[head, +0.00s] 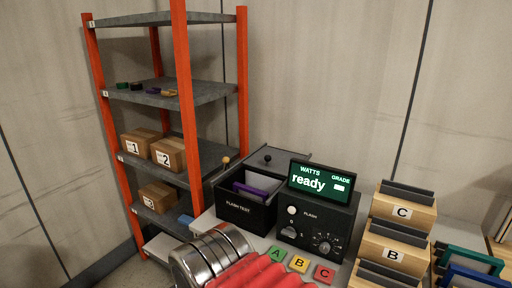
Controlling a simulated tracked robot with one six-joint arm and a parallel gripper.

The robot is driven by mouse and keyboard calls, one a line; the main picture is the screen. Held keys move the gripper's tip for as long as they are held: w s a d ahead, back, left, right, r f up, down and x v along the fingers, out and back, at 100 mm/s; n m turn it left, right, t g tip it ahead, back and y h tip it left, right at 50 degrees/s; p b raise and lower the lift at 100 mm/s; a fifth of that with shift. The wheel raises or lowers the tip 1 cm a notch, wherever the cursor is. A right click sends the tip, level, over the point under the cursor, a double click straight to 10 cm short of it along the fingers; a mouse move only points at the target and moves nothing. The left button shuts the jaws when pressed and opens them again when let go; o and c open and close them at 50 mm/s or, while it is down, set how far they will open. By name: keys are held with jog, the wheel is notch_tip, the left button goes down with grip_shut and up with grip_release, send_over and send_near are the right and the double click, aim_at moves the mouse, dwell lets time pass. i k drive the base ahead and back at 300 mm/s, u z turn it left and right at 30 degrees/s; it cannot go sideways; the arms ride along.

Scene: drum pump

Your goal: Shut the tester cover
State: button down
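The flash tester box (238,207) is black and stands on the bench at the centre, marked FLASH TEST. Its top is open, showing a pale inside and a purple flat piece (250,190) in it. The dark cover (285,158) with a black knob lies back behind the box opening, clear of it. Beside the box is the black control unit (318,222) with a white FLASH button and dials. Its display (321,181) reads "ready", with WATTS and GRADE labels. My gripper is not in view.
Green A (276,254), yellow B (299,264) and red C (324,274) tiles lie before the control unit. Wooden bins marked C (401,211) and B (393,254) stand right. An orange-post shelf (187,95) with cartons stands left. A lever with a tan knob (226,160) rises by the box.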

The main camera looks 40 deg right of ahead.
aim_at(276, 161)
jog(key=u, duration=0.05)
jog(key=i, duration=0.75)
jog(key=z, duration=0.75)
jog(key=i, duration=0.7)
jog(key=z, duration=0.5)
